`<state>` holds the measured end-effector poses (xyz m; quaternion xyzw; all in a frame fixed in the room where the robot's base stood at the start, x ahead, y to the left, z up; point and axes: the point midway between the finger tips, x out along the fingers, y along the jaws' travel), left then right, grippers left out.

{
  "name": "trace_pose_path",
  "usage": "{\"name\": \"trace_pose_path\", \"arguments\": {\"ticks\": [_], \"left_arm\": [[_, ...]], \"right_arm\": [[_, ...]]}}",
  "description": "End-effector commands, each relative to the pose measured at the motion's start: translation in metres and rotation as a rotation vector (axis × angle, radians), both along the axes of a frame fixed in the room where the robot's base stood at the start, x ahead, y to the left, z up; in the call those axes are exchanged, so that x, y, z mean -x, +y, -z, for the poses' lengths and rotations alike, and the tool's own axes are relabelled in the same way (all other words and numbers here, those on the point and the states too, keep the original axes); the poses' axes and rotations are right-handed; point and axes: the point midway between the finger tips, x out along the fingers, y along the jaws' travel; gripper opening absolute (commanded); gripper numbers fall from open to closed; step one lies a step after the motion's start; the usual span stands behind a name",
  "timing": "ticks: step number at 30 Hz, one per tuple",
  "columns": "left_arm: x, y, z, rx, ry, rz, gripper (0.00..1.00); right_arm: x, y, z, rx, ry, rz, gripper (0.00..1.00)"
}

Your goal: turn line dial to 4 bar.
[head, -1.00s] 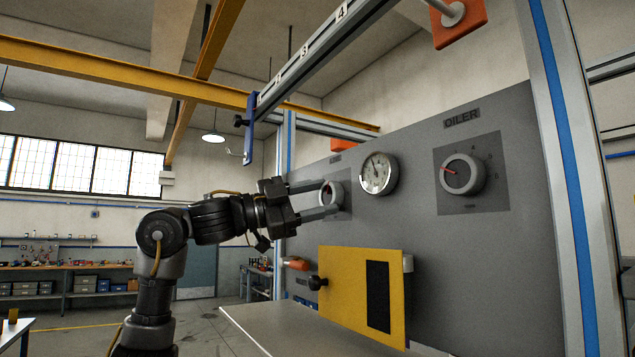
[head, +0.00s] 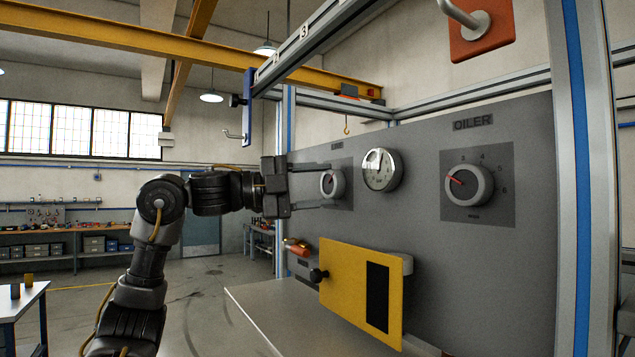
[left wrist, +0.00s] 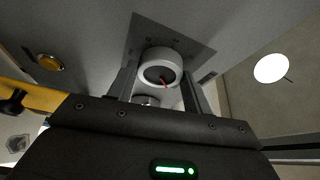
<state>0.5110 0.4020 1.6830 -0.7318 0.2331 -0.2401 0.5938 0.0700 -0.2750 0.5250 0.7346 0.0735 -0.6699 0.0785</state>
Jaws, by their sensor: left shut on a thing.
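The line dial (head: 333,184) is a round light-grey knob with a red pointer on a dark square plate, at the left part of the grey panel. My left gripper (head: 326,185) reaches it from the left, one finger above and one below. It is shut on the knob. In the left wrist view the dial (left wrist: 160,66) sits between the two fingers (left wrist: 158,80), its red pointer toward the lower right. The scale marks around it are too small to read. A round white gauge (head: 382,170) is just right of the dial. My right gripper is not in view.
A similar dial labelled OILER (head: 468,186) is further right on the panel (head: 420,225). A yellow plate (head: 346,285) with a black knob stands out below the gauge. A grey tabletop (head: 265,310) lies under it. A rail (head: 325,28) with numbers runs overhead.

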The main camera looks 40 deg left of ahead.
Motion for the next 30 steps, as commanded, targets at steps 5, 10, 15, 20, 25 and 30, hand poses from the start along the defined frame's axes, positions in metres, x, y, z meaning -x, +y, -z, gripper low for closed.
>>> {"name": "trace_pose_path", "arguments": {"ticks": [5,10,15,20,25,30], "left_arm": [[0.000,0.000,0.000,0.000,-0.001,-0.001,0.27],[0.000,0.000,0.000,0.001,-0.001,-0.001,0.56],[0.000,0.000,0.000,0.001,-0.001,-0.001,0.72],[0.000,0.000,0.000,0.000,0.000,-0.001,0.72],[0.006,0.005,0.001,0.000,-0.002,-0.001,0.72],[0.028,0.024,0.005,0.003,-0.003,-0.005,0.72]], "right_arm": [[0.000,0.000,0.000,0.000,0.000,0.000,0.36],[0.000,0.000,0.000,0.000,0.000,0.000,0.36],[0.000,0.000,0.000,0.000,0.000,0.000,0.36],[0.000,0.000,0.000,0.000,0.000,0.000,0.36],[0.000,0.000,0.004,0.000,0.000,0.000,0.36],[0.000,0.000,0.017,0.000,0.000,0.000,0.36]]}}
